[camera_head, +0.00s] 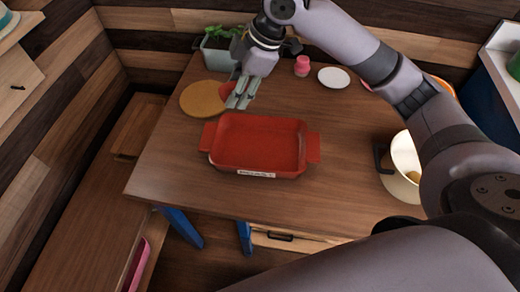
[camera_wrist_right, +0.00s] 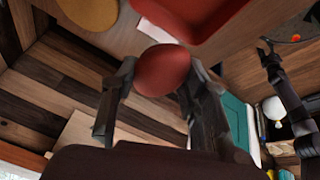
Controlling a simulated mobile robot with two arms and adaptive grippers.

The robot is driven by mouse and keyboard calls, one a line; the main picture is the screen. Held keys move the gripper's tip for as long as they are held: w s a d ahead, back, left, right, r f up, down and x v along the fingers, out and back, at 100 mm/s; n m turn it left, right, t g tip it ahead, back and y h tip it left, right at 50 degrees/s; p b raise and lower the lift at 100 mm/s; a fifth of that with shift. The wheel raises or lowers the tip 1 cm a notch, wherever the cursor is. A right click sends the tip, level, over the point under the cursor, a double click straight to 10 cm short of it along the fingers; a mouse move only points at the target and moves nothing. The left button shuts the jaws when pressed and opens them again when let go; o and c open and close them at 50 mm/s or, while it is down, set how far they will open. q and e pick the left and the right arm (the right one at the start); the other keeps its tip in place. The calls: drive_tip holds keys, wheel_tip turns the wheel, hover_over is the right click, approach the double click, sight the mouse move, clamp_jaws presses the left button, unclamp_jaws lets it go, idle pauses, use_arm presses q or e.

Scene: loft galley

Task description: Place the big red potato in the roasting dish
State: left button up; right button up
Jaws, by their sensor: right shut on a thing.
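My right gripper (camera_head: 238,98) is shut on the big red potato (camera_head: 226,90), which is partly hidden behind the fingers. In the right wrist view the potato (camera_wrist_right: 162,70) sits between the two fingers of that gripper (camera_wrist_right: 157,80). The red roasting dish (camera_head: 258,122) stands on the wooden table, empty, with a handle at each end and a white label on its near side. The gripper is beyond the dish's far left corner in the head view. The dish's edge (camera_wrist_right: 205,18) shows at the top of the wrist view. My left gripper (camera_wrist_right: 268,50) appears small and dark there.
A round tan board (camera_head: 203,98) lies left of the gripper, with a potted plant (camera_head: 220,48) behind. A pink shaker (camera_head: 302,66) and white plate (camera_head: 333,77) stand at the back. A cream pot (camera_head: 402,185) stands at the right. The table around the dish is clear.

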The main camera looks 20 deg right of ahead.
drive_tip(key=shift+w+f, duration=0.1)
drive_tip(key=shift+n, duration=0.3)
wheel_tip(320, 180, down, 15)
drive_tip(key=shift+r, duration=0.15)
use_arm(q)
drive_tip(key=shift+d+f+b, duration=0.15)
drive_tip(key=shift+f+b, duration=0.15)
use_arm(e)
drive_tip(key=shift+f, duration=2.5)
drive_tip(key=shift+f, duration=0.1)
drive_tip(key=o, duration=1.2)
use_arm(q)
drive_tip(key=shift+r, duration=0.15)
use_arm(e)
drive_tip(key=v, duration=1.2)
use_arm(q)
drive_tip(key=shift+w, duration=0.1)
